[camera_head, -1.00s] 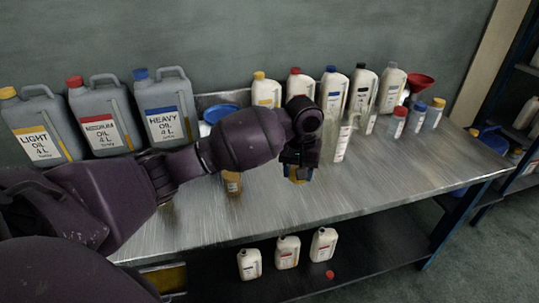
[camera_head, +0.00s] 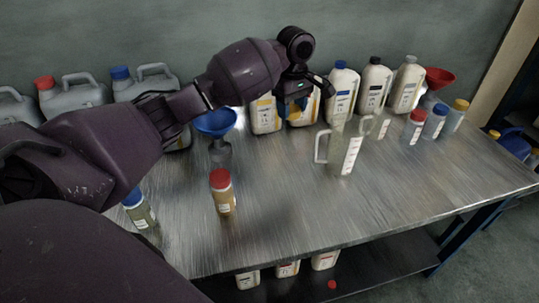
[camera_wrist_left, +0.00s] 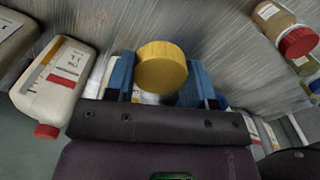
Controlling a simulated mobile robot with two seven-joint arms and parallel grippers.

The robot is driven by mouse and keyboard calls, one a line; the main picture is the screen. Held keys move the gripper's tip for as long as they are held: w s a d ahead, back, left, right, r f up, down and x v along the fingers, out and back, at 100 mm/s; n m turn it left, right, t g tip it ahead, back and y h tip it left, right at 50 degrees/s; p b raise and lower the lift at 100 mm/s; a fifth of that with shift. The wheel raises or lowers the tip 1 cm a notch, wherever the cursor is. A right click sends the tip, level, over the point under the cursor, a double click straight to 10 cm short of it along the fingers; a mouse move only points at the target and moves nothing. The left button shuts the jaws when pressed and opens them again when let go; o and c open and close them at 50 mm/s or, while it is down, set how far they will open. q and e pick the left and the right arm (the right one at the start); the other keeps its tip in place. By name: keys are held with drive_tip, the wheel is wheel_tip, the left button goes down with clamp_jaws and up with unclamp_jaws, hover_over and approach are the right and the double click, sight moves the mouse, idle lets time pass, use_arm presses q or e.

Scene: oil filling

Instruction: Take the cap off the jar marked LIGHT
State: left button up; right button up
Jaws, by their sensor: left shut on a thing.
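In the left wrist view a round yellow cap (camera_wrist_left: 162,66) sits between the blue fingers of my left gripper (camera_wrist_left: 165,82), which is shut on it. No jar body shows beyond the cap. In the head view my left gripper (camera_head: 291,108) points down in front of the white bottles at the back of the table; the cap is hard to make out there. I cannot make out the LIGHT marking on any jar. A yellow-capped jar (camera_head: 459,108) stands at the right. My right gripper is not in view.
A red-capped brown jar (camera_head: 223,192), a blue-capped jar (camera_head: 139,209) and a blue funnel (camera_head: 216,122) stand left on the metal table (camera_head: 290,220). A clear jug (camera_head: 346,152) stands right of centre. White bottles (camera_head: 340,90) line the back. The front middle is clear.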

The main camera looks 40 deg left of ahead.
use_arm(q)
drive_tip(key=shift+w+a, duration=0.1)
drive_tip(key=shift+w, duration=0.05)
drive_tip(key=shift+f, duration=0.4)
drive_tip(key=b, duration=0.2)
hover_over(288, 168)
wheel_tip(288, 168, down, 5)
wheel_tip(288, 168, down, 8)
drive_tip(key=shift+a+f+b, duration=0.1)
drive_tip(key=shift+f+b, duration=0.1)
drive_tip(key=shift+b, duration=0.55)
wheel_tip(288, 168, down, 6)
drive_tip(key=shift+r+b, duration=0.15)
drive_tip(key=shift+b, duration=0.7)
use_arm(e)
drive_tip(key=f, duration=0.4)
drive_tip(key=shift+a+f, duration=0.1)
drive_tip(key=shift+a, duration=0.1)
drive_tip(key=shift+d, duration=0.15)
